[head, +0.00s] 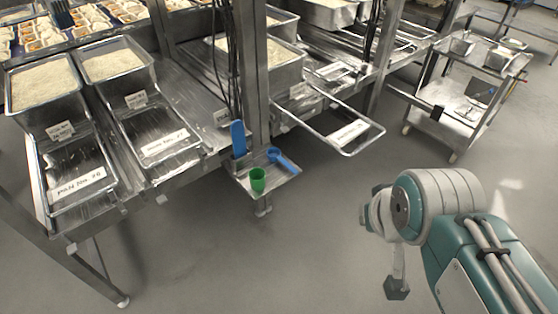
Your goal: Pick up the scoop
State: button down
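A blue scoop (283,160) lies on a small metal shelf (240,179) fixed by a steel post, its handle pointing to the lower right. A green cup (257,180) stands at the front of the same shelf. An upright blue object (238,139) stands at the shelf's back left; whether it is also a scoop I cannot tell. My arm reaches in from the lower right. What seems to be part of my gripper (397,289) hangs at its end, well to the right of the shelf and apart from it. Its fingers do not show clearly.
Metal trays of rice (42,82) sit on the steel rack at the left and behind the post. A silver wire-like tray frame (362,140) juts out right of the shelf. A wheeled cart (459,103) stands at the back right. The floor between shelf and arm is clear.

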aim_at(274, 155)
jog(key=i+l, duration=0.1)
jog(key=i, duration=0.65)
jog(key=i+l+u, duration=0.15)
jog(key=i, duration=0.6)
